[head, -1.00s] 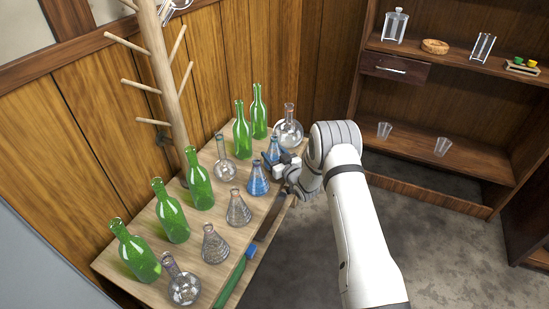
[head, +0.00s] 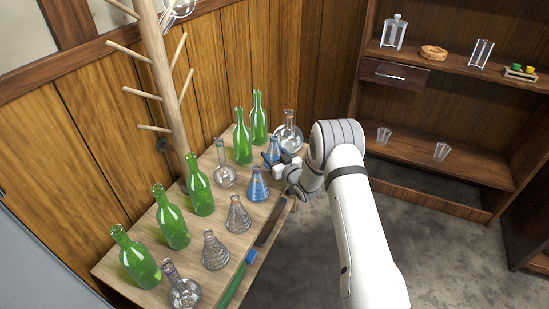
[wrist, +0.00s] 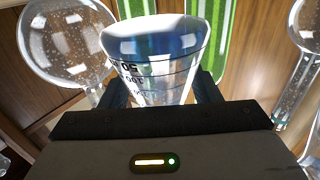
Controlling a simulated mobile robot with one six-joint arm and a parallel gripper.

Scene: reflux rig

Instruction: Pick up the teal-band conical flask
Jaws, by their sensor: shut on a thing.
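A conical flask with blue liquid (head: 274,149) is between the jaws of my gripper (head: 284,163), near the far end of the wooden table. My gripper is shut on it from the right side. In the wrist view, which is upside down, this flask (wrist: 155,65) fills the middle, with its wide base at the top and dark measuring marks on its wall. I cannot make out a teal band on it. A second blue conical flask (head: 257,188) stands just nearer on the table, apart from it.
Several green bottles (head: 200,195) line the table's left side. Clear conical flasks (head: 238,218) stand nearer, round flasks (head: 288,137) behind and left of my gripper. A green-handled tool (head: 237,279) lies at the right edge. A coat stand (head: 165,85) is behind; open floor lies right.

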